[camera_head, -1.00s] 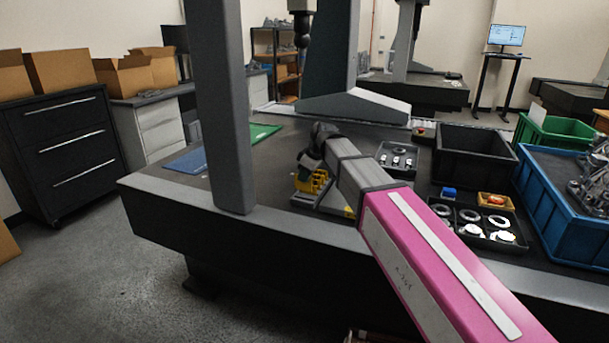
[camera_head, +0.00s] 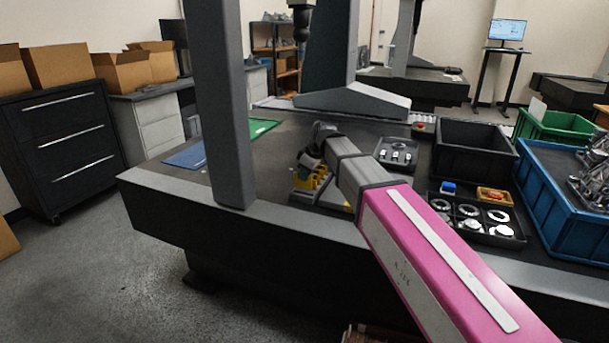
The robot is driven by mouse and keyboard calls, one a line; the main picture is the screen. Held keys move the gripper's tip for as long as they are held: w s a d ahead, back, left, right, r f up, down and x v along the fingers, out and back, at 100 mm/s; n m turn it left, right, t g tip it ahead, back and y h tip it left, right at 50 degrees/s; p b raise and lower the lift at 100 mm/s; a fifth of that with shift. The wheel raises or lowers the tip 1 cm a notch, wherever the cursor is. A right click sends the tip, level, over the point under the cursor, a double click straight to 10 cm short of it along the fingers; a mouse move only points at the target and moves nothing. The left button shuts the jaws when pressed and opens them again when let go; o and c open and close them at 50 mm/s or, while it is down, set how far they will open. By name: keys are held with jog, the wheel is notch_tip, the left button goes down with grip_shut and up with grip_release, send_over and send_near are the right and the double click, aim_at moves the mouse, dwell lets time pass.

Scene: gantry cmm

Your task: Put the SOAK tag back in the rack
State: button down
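My pink and grey arm reaches from the lower right over the dark machine table (camera_head: 290,226). My gripper (camera_head: 308,163) is at its far end, low over the table beside a yellow fixture (camera_head: 312,182) on a grey plate. Its fingers are dark and mostly hidden by the wrist, so I cannot see whether they are open or hold anything. I cannot make out a SOAK tag or a clearly labelled tag rack. My arm hides part of the yellow fixture and the table behind it.
A grey gantry column (camera_head: 228,110) stands left of my gripper. To the right are a small tray of parts (camera_head: 410,163), a tray of rings (camera_head: 484,240), a black bin (camera_head: 472,166) and a blue crate (camera_head: 545,216). Blue (camera_head: 187,156) and green (camera_head: 262,129) mats lie left.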

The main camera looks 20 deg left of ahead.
jog(key=shift+f, duration=1.8)
dwell(1.6)
jog(key=c, duration=1)
grip_release()
jog(key=shift+r, duration=0.15)
jog(key=shift+r, duration=3.35)
jog(key=shift+f, duration=0.1)
jog(key=shift+f, duration=2.3)
